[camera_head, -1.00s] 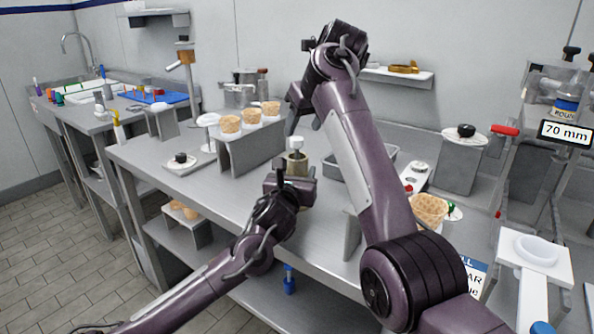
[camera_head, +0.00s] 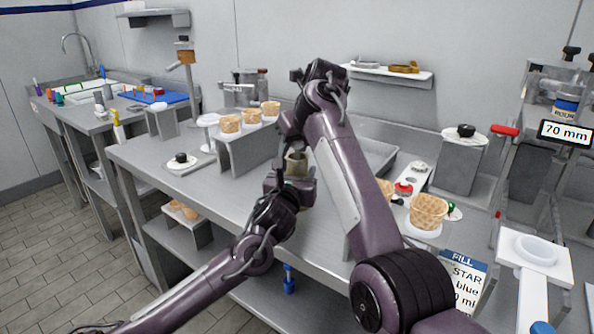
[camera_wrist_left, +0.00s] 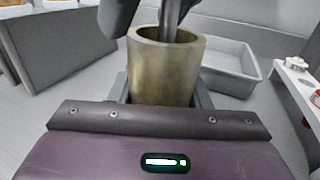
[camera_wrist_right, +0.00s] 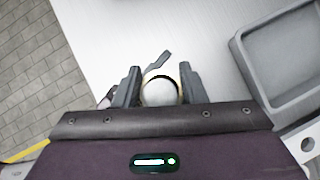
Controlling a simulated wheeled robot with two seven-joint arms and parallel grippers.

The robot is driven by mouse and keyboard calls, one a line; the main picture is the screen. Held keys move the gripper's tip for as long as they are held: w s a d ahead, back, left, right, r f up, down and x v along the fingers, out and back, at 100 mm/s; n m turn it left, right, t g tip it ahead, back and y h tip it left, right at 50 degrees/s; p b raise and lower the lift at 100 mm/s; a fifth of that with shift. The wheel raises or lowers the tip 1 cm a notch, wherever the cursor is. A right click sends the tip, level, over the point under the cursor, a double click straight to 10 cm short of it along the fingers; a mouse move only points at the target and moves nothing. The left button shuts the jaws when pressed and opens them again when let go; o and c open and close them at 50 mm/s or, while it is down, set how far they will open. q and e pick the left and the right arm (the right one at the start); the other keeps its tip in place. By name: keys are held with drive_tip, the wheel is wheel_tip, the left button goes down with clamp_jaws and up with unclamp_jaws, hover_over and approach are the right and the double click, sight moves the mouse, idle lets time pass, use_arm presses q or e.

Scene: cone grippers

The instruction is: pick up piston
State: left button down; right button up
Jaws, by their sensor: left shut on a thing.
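A brass-coloured cylinder (camera_head: 296,165) stands upright in my left gripper (camera_head: 290,187), which is shut on it above the bench. In the left wrist view the cylinder (camera_wrist_left: 165,75) is open at the top, and the grey rod of the piston (camera_wrist_left: 171,25) goes down into it. My right gripper (camera_head: 291,135) is just over the cylinder. In the right wrist view the piston's pale round knob (camera_wrist_right: 160,91) sits between its two fingers, with the brass rim around it. I cannot tell whether the fingers touch the knob.
A grey tray (camera_wrist_right: 292,60) lies on the bench to the right of the cylinder. A raised stand (camera_head: 252,145) with several waffle cups is to the left. Another waffle cup (camera_head: 428,212) stands at the right. Bare bench lies in front of the left stand.

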use_arm(q)
drive_tip(key=c, duration=2.2)
unclamp_jaws()
drive_tip(key=shift+a, duration=0.15)
use_arm(e)
drive_tip(key=c, duration=0.7)
clamp_jaws()
use_arm(q)
drive_tip(key=shift+w+a, duration=0.1)
drive_tip(key=shift+a, duration=0.05)
use_arm(e)
drive_tip(key=shift+s+f, duration=0.1)
wheel_tip(320, 180, up, 9)
drive_tip(key=shift+d+f, duration=0.1)
drive_tip(key=shift+f, duration=0.1)
use_arm(q)
drive_tip(key=shift+d+f, duration=0.1)
drive_tip(key=shift+d, duration=0.1)
use_arm(e)
drive_tip(key=shift+r, duration=0.85)
use_arm(q)
drive_tip(key=c, duration=0.7)
unclamp_jaws()
drive_tip(key=shift+s, duration=0.2)
drive_tip(key=v, duration=1.1)
drive_tip(key=shift+s+a, duration=0.1)
drive_tip(key=shift+s, duration=0.25)
